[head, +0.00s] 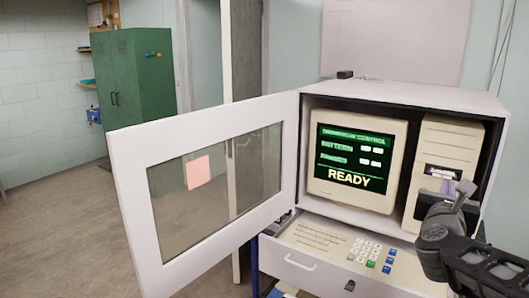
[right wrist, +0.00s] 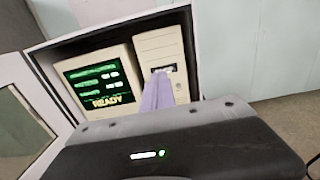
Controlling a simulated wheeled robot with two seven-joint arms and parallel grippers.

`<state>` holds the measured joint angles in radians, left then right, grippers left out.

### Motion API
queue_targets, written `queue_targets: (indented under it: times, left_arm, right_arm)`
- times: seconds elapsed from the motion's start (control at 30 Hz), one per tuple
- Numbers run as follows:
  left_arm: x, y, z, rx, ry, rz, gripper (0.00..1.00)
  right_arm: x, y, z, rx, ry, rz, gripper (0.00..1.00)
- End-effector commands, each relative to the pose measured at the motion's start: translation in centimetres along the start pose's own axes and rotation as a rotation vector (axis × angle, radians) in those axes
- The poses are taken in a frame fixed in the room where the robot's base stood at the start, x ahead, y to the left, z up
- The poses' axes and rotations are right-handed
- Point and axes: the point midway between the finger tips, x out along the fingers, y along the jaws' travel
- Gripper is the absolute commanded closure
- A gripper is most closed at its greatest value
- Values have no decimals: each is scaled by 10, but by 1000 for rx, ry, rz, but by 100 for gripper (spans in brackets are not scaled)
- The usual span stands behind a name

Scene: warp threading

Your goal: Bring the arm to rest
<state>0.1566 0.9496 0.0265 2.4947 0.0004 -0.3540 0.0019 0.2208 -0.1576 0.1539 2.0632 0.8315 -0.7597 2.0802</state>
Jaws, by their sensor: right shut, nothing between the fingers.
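My right gripper (head: 447,188) is at the right of the head view, in front of the beige computer tower (head: 458,137). In the right wrist view its lavender fingers (right wrist: 160,76) are together and empty, pointing at the drive slot on the tower's front. I cannot tell whether the fingertips touch the tower. The monitor (head: 357,158) beside the tower shows a green screen with READY. Both stand inside a white cabinet (head: 400,93). My left gripper is not in view.
The cabinet's windowed door (head: 128,190) stands open to the left, with a pink note on its glass. A pulled-out drawer (head: 310,272) with a keypad lies below the monitor. A green locker (head: 133,78) stands at the back left. Floor to the left is clear.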

Motion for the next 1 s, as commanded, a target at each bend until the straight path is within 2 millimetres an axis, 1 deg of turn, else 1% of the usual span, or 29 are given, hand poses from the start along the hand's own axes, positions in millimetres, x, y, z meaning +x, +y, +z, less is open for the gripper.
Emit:
queue_targets:
  times: [0.27, 0.37, 0.47, 0.57, 0.67, 0.7, 0.77, 0.8, 0.87, 0.9, 0.97, 1.0]
  left_arm:
    - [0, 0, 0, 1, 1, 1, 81]
    - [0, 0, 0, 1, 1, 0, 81]
    - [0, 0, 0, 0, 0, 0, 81]
    - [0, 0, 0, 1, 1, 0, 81]
    - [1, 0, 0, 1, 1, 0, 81]
    - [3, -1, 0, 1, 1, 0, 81]
    - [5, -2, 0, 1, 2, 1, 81]
    - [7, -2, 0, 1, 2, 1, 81]
    - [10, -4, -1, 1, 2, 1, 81]
    - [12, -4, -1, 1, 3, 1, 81]
    - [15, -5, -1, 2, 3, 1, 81]
    - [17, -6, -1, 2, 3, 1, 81]
  right_arm:
    - [0, 6, 0, -213, -1, 24, 100]
    - [-1, 11, -2, -330, -6, 45, 100]
    - [-3, 19, -6, -484, -15, 77, 100]
    - [-4, 32, -21, -685, -21, 125, 100]
    - [-6, 53, -55, -940, -21, 208, 100]
    - [-8, 65, -77, -1063, -22, 257, 100]
    - [-13, 84, -114, -1250, -30, 342, 100]
    - [-18, 96, -142, -1376, -41, 407, 100]
    - [-29, 116, -188, -1563, -67, 518, 100]
    - [-39, 127, -219, -1676, -91, 596, 100]
    - [-55, 142, -264, -1829, -135, 714, 100]
    - [-68, 150, -294, -1922, -170, 794, 100]
